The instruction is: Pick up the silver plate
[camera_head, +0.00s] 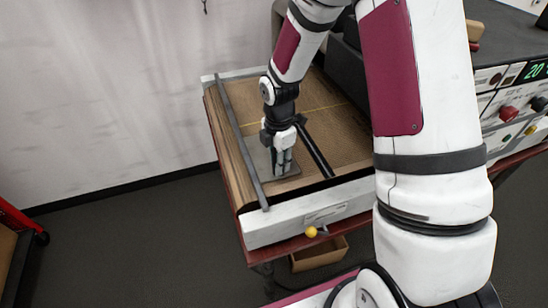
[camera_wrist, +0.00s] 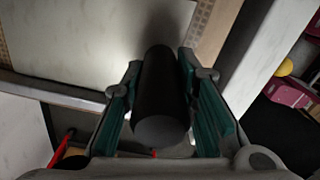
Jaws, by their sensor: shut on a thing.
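The silver plate (camera_head: 261,163) is a flat grey square at the front of the wooden bed of the machine in the head view, partly hidden by my gripper (camera_head: 283,165). In the wrist view the plate (camera_wrist: 90,45) is a pale, smooth surface beyond the fingers. A black cylindrical handle (camera_wrist: 158,90) stands between the green-padded fingers of my gripper (camera_wrist: 160,90) and appears to rise from the plate. My gripper points down and is shut on this handle. I cannot tell whether the plate touches the bed.
The brown machine bed (camera_head: 325,105) has a grey bar (camera_head: 240,140) along its left side and a black bar (camera_head: 315,150) right of my gripper. A yellow knob (camera_head: 311,232) sits at the front. A control panel (camera_head: 515,105) stands at right.

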